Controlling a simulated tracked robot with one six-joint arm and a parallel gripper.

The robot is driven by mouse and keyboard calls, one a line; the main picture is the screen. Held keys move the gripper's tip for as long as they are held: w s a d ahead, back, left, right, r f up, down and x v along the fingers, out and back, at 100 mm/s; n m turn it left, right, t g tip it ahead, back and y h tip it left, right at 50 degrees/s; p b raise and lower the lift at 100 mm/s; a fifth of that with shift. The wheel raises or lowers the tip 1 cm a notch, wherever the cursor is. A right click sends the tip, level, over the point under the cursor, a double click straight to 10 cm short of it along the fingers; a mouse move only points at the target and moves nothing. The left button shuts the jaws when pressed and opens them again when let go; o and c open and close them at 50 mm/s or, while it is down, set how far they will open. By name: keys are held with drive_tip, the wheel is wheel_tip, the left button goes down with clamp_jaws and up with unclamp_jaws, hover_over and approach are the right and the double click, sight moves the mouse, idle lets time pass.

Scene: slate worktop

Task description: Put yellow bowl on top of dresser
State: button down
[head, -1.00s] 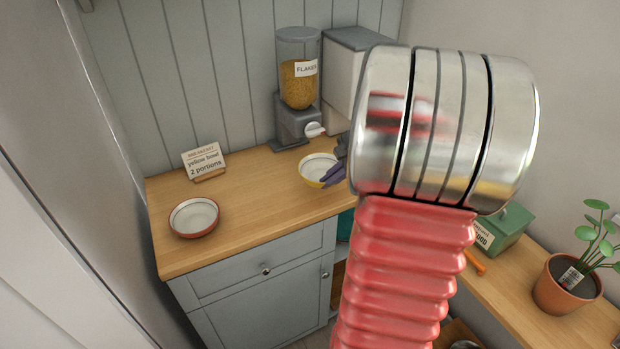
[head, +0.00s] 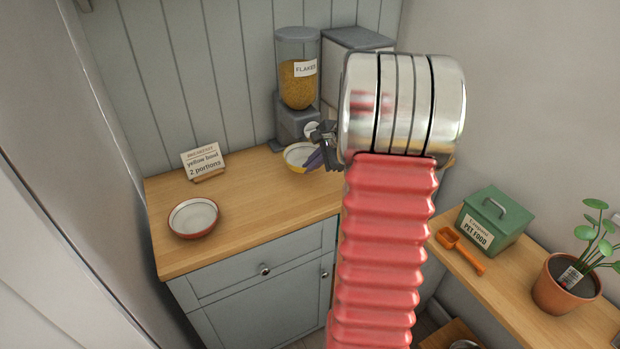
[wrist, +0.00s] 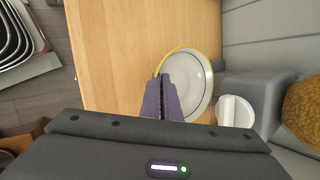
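The yellow bowl (head: 297,154), white inside with a yellow rim, is in front of the flakes dispenser (head: 298,85) at the back of the wooden top (head: 255,205) of a grey dresser. My gripper (head: 313,160) is at the bowl's near right side. In the wrist view the purple fingers (wrist: 162,84) are nearly together with the bowl's rim between their tips, and the bowl (wrist: 197,92) looks empty. The dispenser's white knob (wrist: 235,110) is close beside it. Whether the bowl touches the top is unclear. A card (head: 204,161) reads "yellow bowl, 2 portions".
A red bowl (head: 193,217) stands at the dresser's front left. A grey-topped white container (head: 350,65) stands right of the dispenser. A lower shelf at right holds a green pet food box (head: 494,220), an orange scoop (head: 460,250) and a potted plant (head: 566,285). The dresser's middle is clear.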

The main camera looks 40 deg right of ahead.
wheel_tip(320, 180, down, 5)
drive_tip(key=shift+r, duration=0.2)
drive_tip(key=shift+w+d+f, duration=0.1)
drive_tip(key=shift+w+f, duration=0.05)
drive_tip(key=shift+w, duration=0.05)
idle(0.3)
drive_tip(key=c, duration=2)
unclamp_jaws()
drive_tip(key=shift+f, duration=0.1)
drive_tip(key=v, duration=1.2)
